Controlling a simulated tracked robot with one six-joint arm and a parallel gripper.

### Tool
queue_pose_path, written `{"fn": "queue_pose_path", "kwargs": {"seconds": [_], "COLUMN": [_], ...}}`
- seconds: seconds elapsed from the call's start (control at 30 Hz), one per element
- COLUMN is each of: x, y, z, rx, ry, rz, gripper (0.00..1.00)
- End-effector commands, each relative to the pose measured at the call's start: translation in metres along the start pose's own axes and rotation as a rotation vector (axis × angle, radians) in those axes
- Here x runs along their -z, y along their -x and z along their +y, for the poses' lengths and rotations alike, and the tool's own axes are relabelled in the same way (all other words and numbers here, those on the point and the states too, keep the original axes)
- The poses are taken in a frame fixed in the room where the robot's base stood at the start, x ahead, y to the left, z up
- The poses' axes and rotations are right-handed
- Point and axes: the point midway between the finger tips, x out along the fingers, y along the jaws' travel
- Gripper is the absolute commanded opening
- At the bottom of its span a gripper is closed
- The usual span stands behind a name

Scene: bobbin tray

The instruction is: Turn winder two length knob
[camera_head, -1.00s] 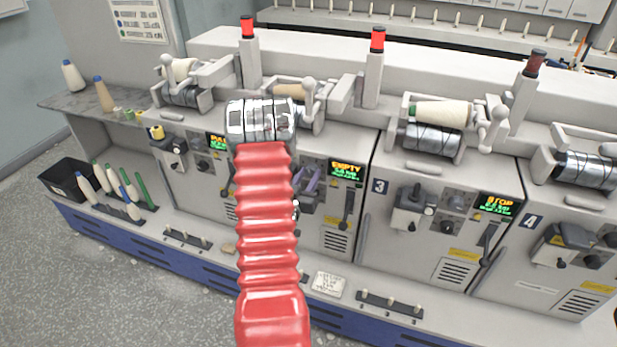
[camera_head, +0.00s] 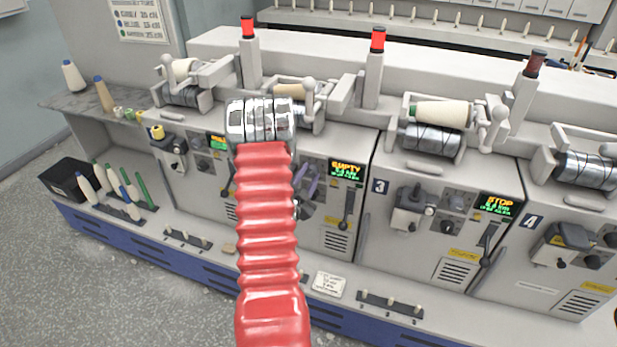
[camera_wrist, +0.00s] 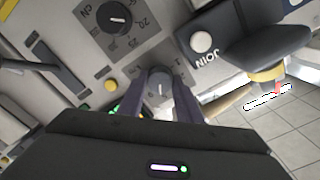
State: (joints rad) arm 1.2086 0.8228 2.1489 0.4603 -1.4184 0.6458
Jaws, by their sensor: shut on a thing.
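Winder two (camera_head: 335,225) has a display (camera_head: 347,170) reading EMPTY, with smaller text below. My arm covers part of its panel in the head view. My gripper (camera_wrist: 160,88) is at this panel, its two dark purple fingers shut on the sides of a small grey round knob, the length knob (camera_wrist: 160,78). A pale pointer mark shows on the knob's face. Most of the scale around it is hidden by the fingers and the gripper body. In the head view the purple fingers of my gripper (camera_head: 311,188) show just right of my red arm sleeve.
A black dial (camera_wrist: 117,18) marked cN sits close to the held knob. A white button (camera_wrist: 201,42) labelled JOIN and a dark protruding part (camera_wrist: 255,40) are on the other side. Winder three (camera_head: 420,250) stands to the right, its display reading STOP.

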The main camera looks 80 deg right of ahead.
Motion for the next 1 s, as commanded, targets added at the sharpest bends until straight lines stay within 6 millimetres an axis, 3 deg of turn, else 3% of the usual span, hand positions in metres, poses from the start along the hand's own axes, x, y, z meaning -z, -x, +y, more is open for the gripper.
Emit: {"fn": "queue_pose_path", "kwargs": {"seconds": [0.5, 1.0], "x": [0.0003, 0.0005], "y": [-0.0012, -0.0012], "z": [0.0007, 0.0016], "rx": [-0.002, -0.003], "ry": [-0.421, -0.525], "rz": [0.001, 0.002], "gripper": [0.09, 0.09]}}
